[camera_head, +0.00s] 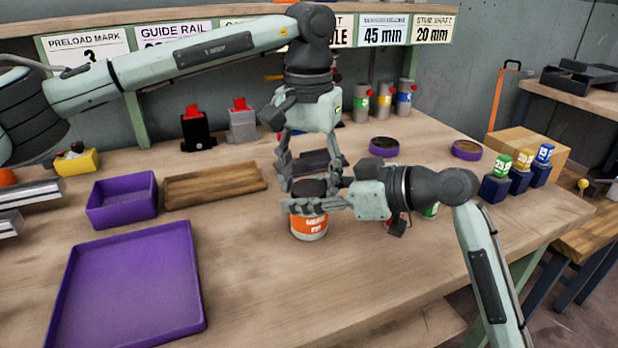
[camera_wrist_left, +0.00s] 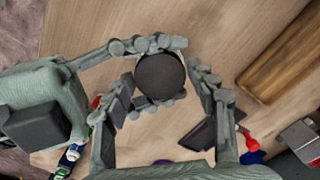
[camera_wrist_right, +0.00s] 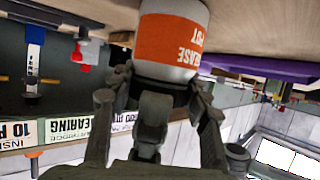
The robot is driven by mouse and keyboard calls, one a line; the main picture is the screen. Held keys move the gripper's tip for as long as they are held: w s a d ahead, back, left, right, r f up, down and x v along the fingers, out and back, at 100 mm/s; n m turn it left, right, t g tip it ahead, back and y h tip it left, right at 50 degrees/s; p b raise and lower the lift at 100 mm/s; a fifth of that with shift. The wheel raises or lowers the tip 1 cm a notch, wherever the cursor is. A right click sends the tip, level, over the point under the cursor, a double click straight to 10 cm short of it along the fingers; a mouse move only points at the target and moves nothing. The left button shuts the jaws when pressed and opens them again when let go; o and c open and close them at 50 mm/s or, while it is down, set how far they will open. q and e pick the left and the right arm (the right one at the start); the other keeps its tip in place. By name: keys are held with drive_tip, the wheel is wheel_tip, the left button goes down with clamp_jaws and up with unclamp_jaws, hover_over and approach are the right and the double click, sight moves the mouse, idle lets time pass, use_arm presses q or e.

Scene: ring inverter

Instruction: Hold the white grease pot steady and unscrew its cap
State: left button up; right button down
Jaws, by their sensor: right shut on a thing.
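The white grease pot (camera_head: 310,228) with an orange label stands upright on the bench. Its dark round cap (camera_head: 309,187) is on top and also shows in the left wrist view (camera_wrist_left: 160,76). My right gripper (camera_head: 309,204) comes from the right and is shut on the pot just below the cap; the right wrist view shows its fingers on either side of the pot (camera_wrist_right: 172,45). My left gripper (camera_head: 309,183) points down from above, open, with a finger to each side of the cap. In the left wrist view, gaps show between cap and fingertips (camera_wrist_left: 163,73).
A purple tray (camera_head: 190,322), a purple bin (camera_head: 122,218) and a wooden tray (camera_head: 215,200) lie to the left. Small bottles in dark holders (camera_head: 495,188) stand at the right. Bench space in front of the pot is clear.

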use_arm(q)
drive_tip(key=c, duration=0.9)
drive_tip(key=shift+o, duration=0.2)
drive_tip(key=n, duration=0.3)
drive_tip(key=shift+n, duration=0.3)
drive_tip(key=o, duration=1.3)
drive_tip(key=shift+r, duration=0.15)
